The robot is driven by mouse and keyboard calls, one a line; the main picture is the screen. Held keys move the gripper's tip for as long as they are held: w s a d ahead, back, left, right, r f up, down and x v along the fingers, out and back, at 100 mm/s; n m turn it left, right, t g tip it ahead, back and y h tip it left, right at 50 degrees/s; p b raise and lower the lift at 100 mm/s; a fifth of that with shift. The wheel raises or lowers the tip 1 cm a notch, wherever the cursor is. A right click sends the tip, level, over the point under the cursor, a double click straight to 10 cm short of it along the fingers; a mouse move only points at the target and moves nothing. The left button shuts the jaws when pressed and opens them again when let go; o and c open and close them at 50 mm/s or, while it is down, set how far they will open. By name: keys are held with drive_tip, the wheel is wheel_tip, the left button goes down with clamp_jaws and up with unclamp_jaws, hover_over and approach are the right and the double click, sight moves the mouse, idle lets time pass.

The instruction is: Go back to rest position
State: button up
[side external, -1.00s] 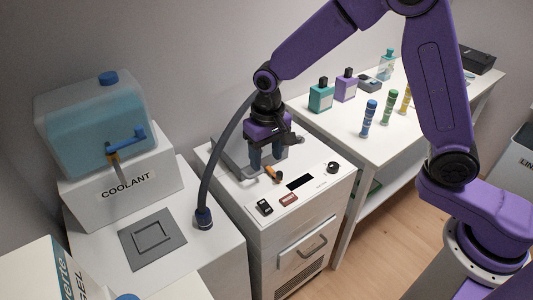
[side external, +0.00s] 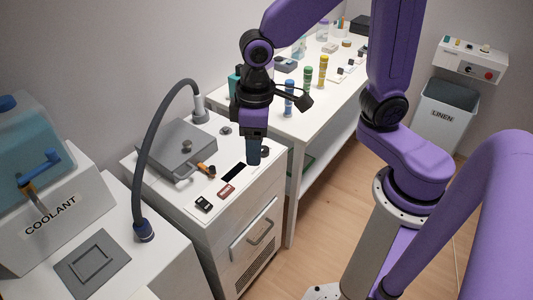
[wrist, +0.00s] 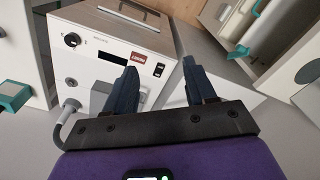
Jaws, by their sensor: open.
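My gripper (side external: 254,152) hangs pointing down over the right front part of the white cabinet with the control panel (side external: 226,207). In the wrist view its two dark blue fingers (wrist: 162,85) stand apart with nothing between them. The gripper is open and empty. In the side view the fingers overlap each other, and I cannot tell how far they are above the cabinet top. My arm is bent, its purple links raised above the bench.
A grey lidded unit (side external: 177,149) with an orange-tipped handle sits on the cabinet, a grey hose (side external: 146,170) arching beside it. The coolant tank (side external: 35,150) stands left. A linen bin (side external: 440,115) stands far right.

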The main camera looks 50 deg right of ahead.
drive_tip(key=s+d+r+n, duration=0.1)
drive_tip(key=s+d+n, duration=0.5)
drive_tip(key=s, duration=0.8)
drive_tip(key=d, duration=0.3)
drive_tip(key=shift+r, duration=0.3)
